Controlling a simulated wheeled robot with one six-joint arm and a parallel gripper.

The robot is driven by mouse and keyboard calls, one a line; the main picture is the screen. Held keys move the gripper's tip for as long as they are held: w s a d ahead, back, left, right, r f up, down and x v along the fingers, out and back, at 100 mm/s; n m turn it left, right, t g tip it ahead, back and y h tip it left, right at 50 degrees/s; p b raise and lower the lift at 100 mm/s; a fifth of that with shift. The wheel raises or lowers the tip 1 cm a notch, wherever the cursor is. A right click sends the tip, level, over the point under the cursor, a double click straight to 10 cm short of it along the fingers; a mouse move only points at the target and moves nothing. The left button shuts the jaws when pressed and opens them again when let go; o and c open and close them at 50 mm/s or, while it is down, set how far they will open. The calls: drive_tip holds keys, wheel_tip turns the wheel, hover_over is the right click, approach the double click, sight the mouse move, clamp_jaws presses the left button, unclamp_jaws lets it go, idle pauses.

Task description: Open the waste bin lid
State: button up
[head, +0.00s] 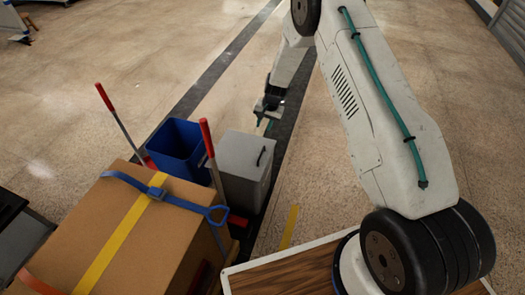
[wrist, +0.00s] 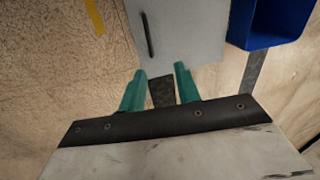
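The grey waste bin (head: 243,178) stands on the floor in the middle of the head view. Its light grey lid (head: 238,147) is down, with a dark bar handle (head: 261,156) near its right edge. In the wrist view the lid (wrist: 185,35) fills the top middle, and the handle (wrist: 148,35) lies just beyond the left fingertip. My gripper (head: 266,122) is on the far side of the bin, apart from the handle. Its two teal fingers (wrist: 158,72) are spread with nothing between them.
A blue open bin (head: 178,143) stands left of the grey bin. A strapped cardboard box (head: 150,245) is in front, with red-handled tools (head: 211,160) beside the bins. A wooden tabletop (head: 290,278) is at lower right. Floor right of the grey bin is clear.

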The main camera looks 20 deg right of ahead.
sight(263, 150)
drive_tip(key=shift+m, duration=0.4)
drive_tip(key=x, duration=0.5)
drive_tip(key=s+d+x, duration=0.1)
drive_tip(key=x, duration=0.4)
drive_tip(key=d+x, duration=0.1)
drive_tip(key=x, duration=0.4)
drive_tip(key=shift+s+f, duration=0.3)
drive_tip(key=shift+f, duration=0.35)
drive_tip(key=shift+x, duration=0.75)
drive_tip(key=shift+d, duration=0.1)
clamp_jaws()
